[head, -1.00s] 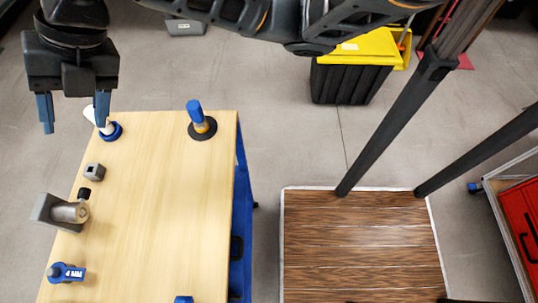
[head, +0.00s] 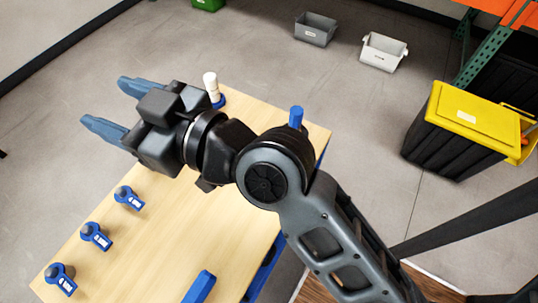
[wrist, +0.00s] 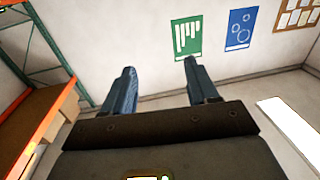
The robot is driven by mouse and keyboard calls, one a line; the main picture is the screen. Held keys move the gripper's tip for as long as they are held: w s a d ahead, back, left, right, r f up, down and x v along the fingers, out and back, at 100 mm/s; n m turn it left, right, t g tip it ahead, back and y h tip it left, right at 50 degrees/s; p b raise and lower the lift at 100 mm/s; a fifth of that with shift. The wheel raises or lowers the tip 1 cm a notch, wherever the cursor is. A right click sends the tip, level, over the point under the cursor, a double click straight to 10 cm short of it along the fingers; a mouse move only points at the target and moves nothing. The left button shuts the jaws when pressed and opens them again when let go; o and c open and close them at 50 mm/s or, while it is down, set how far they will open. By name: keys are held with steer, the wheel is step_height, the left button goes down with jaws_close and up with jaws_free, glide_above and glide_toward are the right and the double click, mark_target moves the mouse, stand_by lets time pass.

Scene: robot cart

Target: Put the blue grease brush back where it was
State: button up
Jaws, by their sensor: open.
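A blue upright handle (head: 296,115), which looks like the grease brush, stands near the far right corner of the wooden-topped table (head: 160,245). My arm hides its lower part and base. My gripper (head: 105,103) is open and empty at the table's left side, its fingers pointing left, well apart from the brush. In the wrist view my gripper (wrist: 159,67) shows two spread blue-grey fingers with only the wall beyond them.
A white-handled item (head: 212,85) in a blue base stands at the far edge, just beyond my gripper. Several blue labelled holders (head: 96,236) line the left edge. A blue block (head: 201,287) lies near the front. A black bin with a yellow lid (head: 460,125) stands on the floor at right.

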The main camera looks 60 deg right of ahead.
steer(key=s+d+f+m+g+h, duration=0.2)
steer(key=s+f+m+h, duration=0.15)
steer(key=s+f, duration=0.85)
steer(key=s+d, duration=0.3)
steer(key=s, duration=0.5)
steer(key=s+d+r+n+g, duration=0.1)
steer(key=s+d, duration=0.2)
steer(key=s, duration=0.6)
steer(key=shift+s+d+y, duration=0.15)
steer(key=shift+d+y, duration=0.15)
steer(key=shift+y, duration=0.05)
steer(key=shift+n, duration=0.25)
